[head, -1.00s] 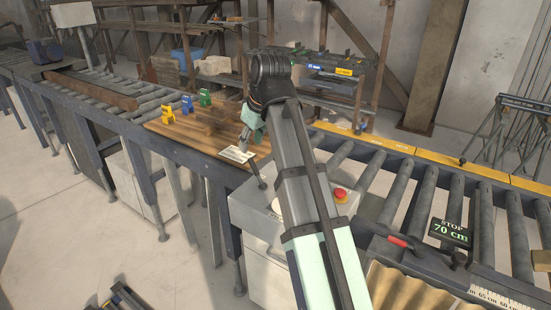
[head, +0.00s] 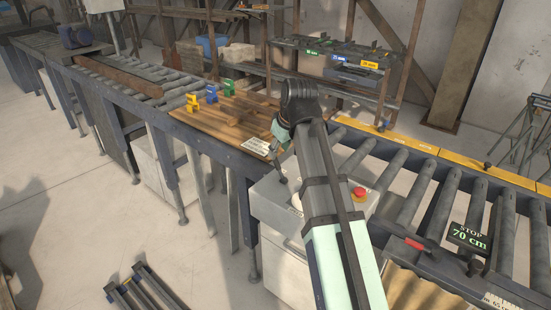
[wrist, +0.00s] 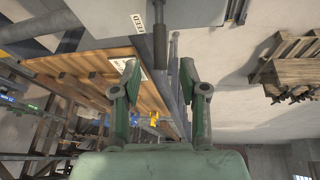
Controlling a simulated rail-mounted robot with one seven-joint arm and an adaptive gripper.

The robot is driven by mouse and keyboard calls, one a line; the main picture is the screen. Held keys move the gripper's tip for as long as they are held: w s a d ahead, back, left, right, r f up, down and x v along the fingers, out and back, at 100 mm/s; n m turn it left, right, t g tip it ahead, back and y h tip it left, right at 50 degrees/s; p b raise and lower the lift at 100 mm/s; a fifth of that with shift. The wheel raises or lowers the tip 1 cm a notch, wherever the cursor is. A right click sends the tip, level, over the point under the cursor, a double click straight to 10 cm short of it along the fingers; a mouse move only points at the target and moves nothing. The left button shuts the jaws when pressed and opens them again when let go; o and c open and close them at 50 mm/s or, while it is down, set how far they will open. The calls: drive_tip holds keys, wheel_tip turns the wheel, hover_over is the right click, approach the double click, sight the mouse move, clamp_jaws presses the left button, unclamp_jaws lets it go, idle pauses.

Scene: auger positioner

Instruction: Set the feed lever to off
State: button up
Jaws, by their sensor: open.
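The feed lever (wrist: 160,42) is a dark rod with a thicker grip. In the wrist view it reaches down from the top edge, beside a pale panel lettered FEED (wrist: 130,18). Its grip end lies ahead of the gap between my fingers; I cannot tell whether it is between them. In the head view the lever (head: 281,171) stands at the left edge of the grey control box (head: 268,205). My gripper (wrist: 158,82) is open with nothing held. In the head view my gripper (head: 272,147) is just above the lever, partly hidden by my arm.
A red stop button (head: 359,193) sits on the box, right of my arm. A wooden board (head: 215,130) with yellow, blue and green pieces lies behind left.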

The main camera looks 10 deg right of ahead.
sight(276, 160)
drive_tip(key=shift+p+x, duration=0.6)
drive_tip(key=shift+x, duration=2.8)
drive_tip(key=shift+c, duration=0.3)
clamp_jaws()
